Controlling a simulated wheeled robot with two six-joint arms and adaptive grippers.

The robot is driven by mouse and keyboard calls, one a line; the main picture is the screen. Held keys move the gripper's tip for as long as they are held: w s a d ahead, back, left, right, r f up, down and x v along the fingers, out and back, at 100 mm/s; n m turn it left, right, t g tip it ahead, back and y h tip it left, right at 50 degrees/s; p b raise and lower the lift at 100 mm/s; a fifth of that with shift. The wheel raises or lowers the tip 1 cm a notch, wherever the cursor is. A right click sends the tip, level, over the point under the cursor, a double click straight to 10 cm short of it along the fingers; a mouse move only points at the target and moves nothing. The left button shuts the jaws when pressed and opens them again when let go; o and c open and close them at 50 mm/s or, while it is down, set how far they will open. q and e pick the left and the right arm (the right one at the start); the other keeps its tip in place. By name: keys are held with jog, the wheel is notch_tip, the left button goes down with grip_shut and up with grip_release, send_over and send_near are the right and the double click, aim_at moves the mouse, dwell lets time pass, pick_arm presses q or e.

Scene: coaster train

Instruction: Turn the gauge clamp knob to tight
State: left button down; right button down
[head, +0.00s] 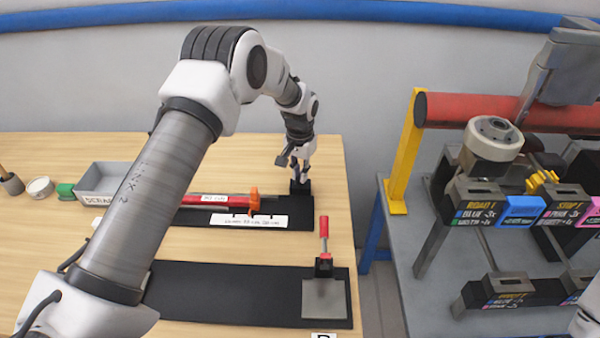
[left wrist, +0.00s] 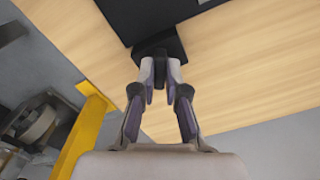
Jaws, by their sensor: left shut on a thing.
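My left gripper (head: 300,171) points down at the right end of the black gauge board (head: 322,212). Its fingers are closed on a small dark knob (left wrist: 160,70) that stands on a black block (head: 301,187). The left wrist view shows the fingertips (left wrist: 161,66) on either side of the knob, with the block (left wrist: 158,45) under it at the board's end. The fingers hide much of the knob, and I cannot tell its turn angle. An orange piece (head: 254,199) stands on the red bar (head: 205,199) of the gauge.
A red-handled clamp (head: 324,236) stands by a grey plate (head: 323,300) on the front black board (head: 230,293). A grey bin (head: 98,180) is at the left. A yellow post (head: 405,155) and grey bench with a red tube (head: 465,110) stand beyond the table's right edge.

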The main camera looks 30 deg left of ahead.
pick_arm(q)
jog(key=m, duration=0.6)
jog(key=shift+s+f, duration=0.15)
jog(key=shift+f, duration=0.05)
jog(key=shift+m, duration=0.3)
jog(key=c, duration=1.2)
grip_release()
jog(key=shift+w, duration=0.2)
notch_tip(320, 180, up, 12)
jog(key=shift+d, duration=0.1)
